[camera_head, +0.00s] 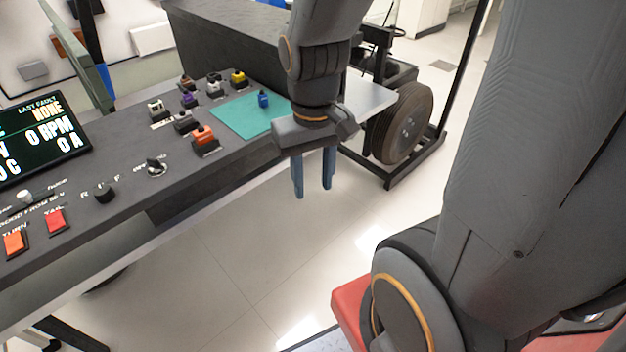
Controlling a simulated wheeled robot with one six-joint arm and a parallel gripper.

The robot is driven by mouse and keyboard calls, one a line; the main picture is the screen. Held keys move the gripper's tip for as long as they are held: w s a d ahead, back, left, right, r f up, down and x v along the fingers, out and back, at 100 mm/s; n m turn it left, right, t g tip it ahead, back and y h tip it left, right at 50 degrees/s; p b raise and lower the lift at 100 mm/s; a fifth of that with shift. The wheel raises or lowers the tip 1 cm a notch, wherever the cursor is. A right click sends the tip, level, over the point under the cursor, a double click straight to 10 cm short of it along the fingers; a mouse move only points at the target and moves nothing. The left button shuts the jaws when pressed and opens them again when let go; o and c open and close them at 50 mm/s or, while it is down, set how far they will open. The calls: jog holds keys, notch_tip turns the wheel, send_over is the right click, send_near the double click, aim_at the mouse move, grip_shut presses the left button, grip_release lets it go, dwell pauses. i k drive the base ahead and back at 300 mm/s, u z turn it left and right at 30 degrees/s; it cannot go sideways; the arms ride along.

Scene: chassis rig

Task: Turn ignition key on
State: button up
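A dark rotary switch (156,166) on a pale round base sits near the front edge of the console, with small white lettering around it. It may be the ignition key, but its shape and setting are too small to read surely. My gripper (313,188) points down in front of the console's right part, to the right of the switch and apart from it. Its two blue fingers are spread, with floor showing between them and nothing held.
The console (120,230) bears a display (40,135), a black knob (104,191), red (56,220) and orange (15,242) rockers, and several coloured plugs. A teal mat (235,120) holds a small blue piece (263,99). A wheel (405,125) stands at right.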

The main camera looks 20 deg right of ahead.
aim_at(154, 163)
jog(key=u, duration=1.7)
jog(key=k, duration=1.1)
jog(key=z, duration=0.75)
jog(key=i, duration=1.5)
jog(key=u, duration=0.5)
